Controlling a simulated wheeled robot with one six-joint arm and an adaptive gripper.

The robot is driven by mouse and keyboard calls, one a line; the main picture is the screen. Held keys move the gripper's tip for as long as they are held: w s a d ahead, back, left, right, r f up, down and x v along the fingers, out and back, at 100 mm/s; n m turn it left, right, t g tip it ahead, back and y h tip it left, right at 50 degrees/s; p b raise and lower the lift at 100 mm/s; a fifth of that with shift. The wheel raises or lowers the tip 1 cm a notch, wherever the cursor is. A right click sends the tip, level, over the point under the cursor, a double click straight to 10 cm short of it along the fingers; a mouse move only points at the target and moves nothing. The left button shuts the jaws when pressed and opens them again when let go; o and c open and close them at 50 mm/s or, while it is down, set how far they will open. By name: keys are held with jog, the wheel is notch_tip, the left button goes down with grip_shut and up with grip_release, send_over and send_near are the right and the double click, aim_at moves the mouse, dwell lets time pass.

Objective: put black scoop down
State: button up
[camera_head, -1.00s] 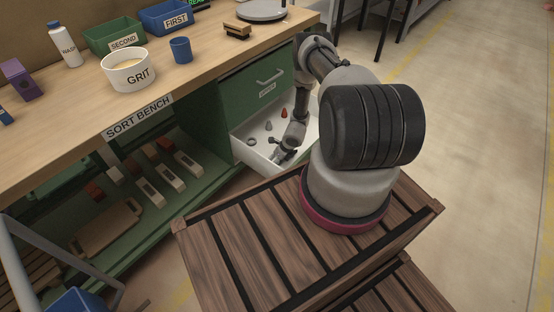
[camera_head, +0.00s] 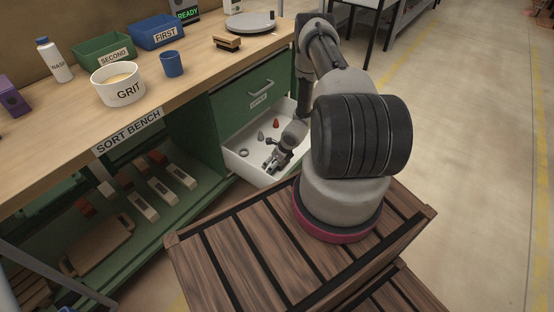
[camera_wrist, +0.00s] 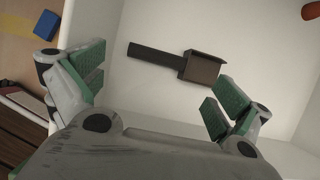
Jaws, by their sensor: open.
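The black scoop (camera_wrist: 200,68) lies on the white floor of the open drawer (camera_head: 247,166), its flat handle pointing left in the wrist view. My gripper (camera_wrist: 151,87) is open, its green-padded fingers wide apart on either side of the view. The scoop shows beyond the fingertips and is not held. In the head view my gripper (camera_head: 270,165) is low inside the drawer. There the scoop cannot be made out behind the gripper.
A grey ring (camera_head: 244,152), a grey cone (camera_head: 261,135) and an orange cone (camera_head: 276,124) are in the drawer. The drawer's walls stand close around my gripper. The bench top (camera_head: 200,75) is above to the left.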

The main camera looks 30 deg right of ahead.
jog(key=w+a+r+n+t+y, duration=0.1)
jog(key=w+r+n, duration=0.2)
jog(key=r, duration=0.8)
jog(key=w+a+r+n+t+y, duration=0.1)
jog(key=w+a+r+n, duration=0.15)
jog(key=r, duration=0.95)
jog(key=s+a+r+n+y, duration=0.1)
jog(key=a+r+n, duration=0.25)
jog(key=r, duration=0.45)
jog(key=s+a+r+n, duration=0.15)
jog(key=r+n, duration=0.25)
jog(key=r, duration=0.4)
jog(key=s+a+r+n+y, duration=0.1)
jog(key=a+r+n, duration=0.2)
jog(key=r, duration=0.5)
jog(key=s+a+r+n+g+h, duration=0.1)
jog(key=s+a+r+n+g, duration=0.2)
jog(key=s+r+n, duration=0.9)
jog(key=s+d+r+n+h, duration=0.2)
jog(key=s+d+r, duration=0.1)
jog(key=s, duration=0.6)
jog(key=s+d+r+n+h, duration=0.2)
jog(key=s+r, duration=0.3)
jog(key=s, duration=0.4)
jog(key=shift+d+r+t+h, duration=0.3)
jog(key=shift+d+r+t, duration=0.1)
jog(key=shift+d, duration=0.15)
